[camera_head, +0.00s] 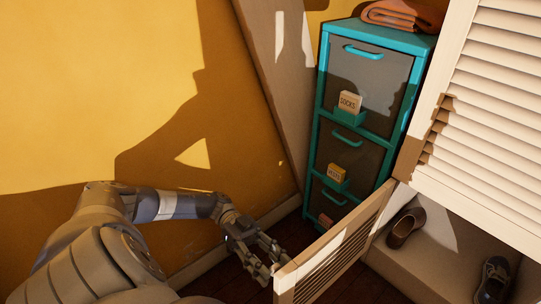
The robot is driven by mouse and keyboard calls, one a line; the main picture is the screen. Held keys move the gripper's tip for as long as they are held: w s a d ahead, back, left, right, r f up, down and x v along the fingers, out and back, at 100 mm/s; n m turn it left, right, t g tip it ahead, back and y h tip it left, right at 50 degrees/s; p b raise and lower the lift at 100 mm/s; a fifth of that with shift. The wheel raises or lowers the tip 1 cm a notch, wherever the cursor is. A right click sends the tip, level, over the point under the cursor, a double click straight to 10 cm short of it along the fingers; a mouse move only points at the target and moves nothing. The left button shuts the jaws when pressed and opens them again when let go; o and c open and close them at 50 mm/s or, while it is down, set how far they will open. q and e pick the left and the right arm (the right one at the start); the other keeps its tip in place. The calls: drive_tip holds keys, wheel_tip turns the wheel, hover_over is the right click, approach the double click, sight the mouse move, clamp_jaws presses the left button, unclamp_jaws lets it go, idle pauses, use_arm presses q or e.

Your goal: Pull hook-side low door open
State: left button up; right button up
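The low louvred door (333,250) stands swung out from the wardrobe at the lower centre, its free end towards me. Its inside edge and slats show. My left gripper (276,269) is at the left of the door's free end, with its fingers apart and the tips close to the door's edge. I cannot tell whether they touch it. No hook is visible. My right gripper is out of view.
A teal drawer unit (364,90) with labelled boxes and a folded orange cloth (401,16) stands behind the door. An upper louvred door (492,110) hangs at the right. Shoes (404,228) lie on the wardrobe floor. A yellow wall (90,90) bounds the left.

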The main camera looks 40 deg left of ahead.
use_arm(q)
drive_tip(key=shift+r, duration=0.15)
wheel_tip(320, 180, up, 10)
idle(0.7)
idle(0.5)
